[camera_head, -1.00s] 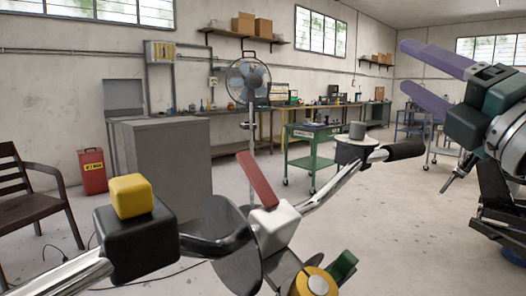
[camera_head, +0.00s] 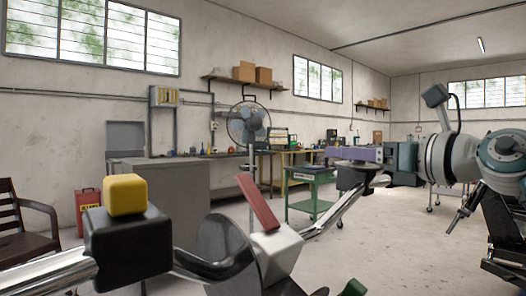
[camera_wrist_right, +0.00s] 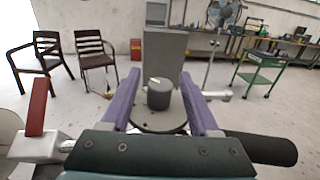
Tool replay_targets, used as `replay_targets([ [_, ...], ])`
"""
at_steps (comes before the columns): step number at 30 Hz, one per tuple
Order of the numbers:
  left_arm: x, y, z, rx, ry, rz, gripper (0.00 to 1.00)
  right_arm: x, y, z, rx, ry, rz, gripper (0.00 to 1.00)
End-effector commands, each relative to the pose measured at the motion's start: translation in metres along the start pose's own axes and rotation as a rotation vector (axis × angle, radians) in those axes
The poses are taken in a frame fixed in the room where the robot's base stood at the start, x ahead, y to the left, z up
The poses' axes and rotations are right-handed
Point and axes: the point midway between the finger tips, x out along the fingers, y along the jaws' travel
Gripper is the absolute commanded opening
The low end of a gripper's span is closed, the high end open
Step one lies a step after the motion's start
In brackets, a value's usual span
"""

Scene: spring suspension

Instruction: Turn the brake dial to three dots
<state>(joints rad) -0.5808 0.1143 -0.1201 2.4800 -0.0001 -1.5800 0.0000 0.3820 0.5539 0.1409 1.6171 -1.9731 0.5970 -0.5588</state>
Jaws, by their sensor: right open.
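The dial is a dark grey round knob (camera_wrist_right: 159,95) with a pale mark on top, seen in the right wrist view. It sits on a round plate (camera_wrist_right: 150,127); no dots can be made out. My right gripper (camera_wrist_right: 160,80) is open, with one purple finger on each side of the knob and a visible gap to each. In the head view the right gripper's fingers (camera_head: 355,154) lie level over the plate (camera_head: 360,178) and hide the knob. My left gripper is not in view.
A chrome bar (camera_head: 335,215) carries the plate; a black grip (camera_wrist_right: 260,149) is close by my gripper. A red lever (camera_head: 258,204) on a white block and a yellow cube (camera_head: 125,195) on a black box stand nearer. A green cart (camera_head: 312,190) is behind.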

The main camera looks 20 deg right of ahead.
Motion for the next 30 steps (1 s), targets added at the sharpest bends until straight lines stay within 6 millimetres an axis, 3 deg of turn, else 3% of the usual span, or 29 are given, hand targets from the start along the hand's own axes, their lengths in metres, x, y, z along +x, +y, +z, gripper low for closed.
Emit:
replay_targets([
  [6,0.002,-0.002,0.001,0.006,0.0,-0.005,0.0,0.019,0.0,0.0,0.001,-0.001,0.0,0.62],
  [16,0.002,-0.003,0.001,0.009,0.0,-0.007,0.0,0.021,0.0,-0.001,0.001,0.0,0.001,0.61],
  [30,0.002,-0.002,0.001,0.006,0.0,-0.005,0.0,0.021,0.0,-0.001,0.001,0.0,0.001,0.08],
])
